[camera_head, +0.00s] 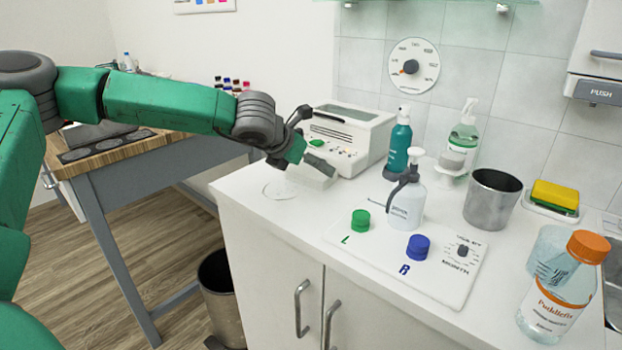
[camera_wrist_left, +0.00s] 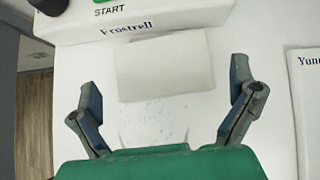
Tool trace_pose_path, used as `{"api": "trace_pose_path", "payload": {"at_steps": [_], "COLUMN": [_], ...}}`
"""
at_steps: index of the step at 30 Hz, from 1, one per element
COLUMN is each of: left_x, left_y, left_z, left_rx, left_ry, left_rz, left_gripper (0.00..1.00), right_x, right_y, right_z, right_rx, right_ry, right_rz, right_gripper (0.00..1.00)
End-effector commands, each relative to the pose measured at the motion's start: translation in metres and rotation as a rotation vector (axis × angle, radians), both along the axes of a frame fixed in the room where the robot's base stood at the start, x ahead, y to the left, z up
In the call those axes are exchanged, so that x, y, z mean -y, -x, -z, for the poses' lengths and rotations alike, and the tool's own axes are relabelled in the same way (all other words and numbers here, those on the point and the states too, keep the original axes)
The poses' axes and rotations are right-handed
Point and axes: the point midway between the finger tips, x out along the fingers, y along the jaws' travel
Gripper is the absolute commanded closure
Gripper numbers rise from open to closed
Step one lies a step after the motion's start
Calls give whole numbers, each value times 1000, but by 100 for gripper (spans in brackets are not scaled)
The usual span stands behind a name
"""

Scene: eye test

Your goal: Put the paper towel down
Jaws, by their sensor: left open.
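The paper towel is a pale, off-white rectangle (camera_wrist_left: 165,65) in the left wrist view, in front of the white machine labelled Frostrell. In the head view the pale towel (camera_head: 313,179) shows partly below my left gripper, at the machine's front. My left gripper (camera_head: 309,139) is open. In the left wrist view its fingers (camera_wrist_left: 164,76) stand apart on either side of the towel, with clear gaps, and neither touches it. A patch of small bluish drops (camera_wrist_left: 155,122) lies on the counter between the towel and my green palm. My right gripper is not in view.
The white machine (camera_head: 350,135) stands behind the gripper. A pump bottle (camera_head: 407,205), a teal bottle (camera_head: 397,150), a metal cup (camera_head: 491,200) and a panel with green and blue knobs (camera_head: 450,285) stand to the right. A grey bin (camera_head: 220,300) is on the floor.

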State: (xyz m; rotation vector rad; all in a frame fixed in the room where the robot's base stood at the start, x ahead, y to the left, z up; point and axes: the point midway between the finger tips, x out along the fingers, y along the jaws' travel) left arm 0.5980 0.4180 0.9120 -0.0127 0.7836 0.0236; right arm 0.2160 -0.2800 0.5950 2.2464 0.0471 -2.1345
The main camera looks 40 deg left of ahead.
Motion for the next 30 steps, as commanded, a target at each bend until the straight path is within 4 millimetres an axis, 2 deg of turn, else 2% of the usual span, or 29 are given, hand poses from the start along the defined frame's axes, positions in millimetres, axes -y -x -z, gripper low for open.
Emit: {"api": "trace_pose_path", "payload": {"at_steps": [1, 3, 7, 15, 17, 29, 30], "left_x": [0, -1, -1, -1, -1, -2, -2], "left_y": [-5, -12, -22, -24, -24, -24, -24], "left_z": [12, 20, 27, 28, 28, 25, 22], "left_rx": [-4, -4, -2, -1, -1, -1, 0], "left_ry": [-2, -1, -2, -1, -1, -1, -1], "left_rz": [-1, 0, -1, 0, 0, 0, 0], "left_gripper": [0, 0, 0, 0, 14, 18, 21], "right_x": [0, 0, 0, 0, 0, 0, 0], "right_y": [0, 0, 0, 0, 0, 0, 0], "right_z": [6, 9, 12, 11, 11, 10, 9], "right_rx": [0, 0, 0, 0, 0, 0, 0], "right_ry": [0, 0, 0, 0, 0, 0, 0], "right_rz": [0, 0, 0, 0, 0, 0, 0], "right_gripper": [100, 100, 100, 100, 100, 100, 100]}}
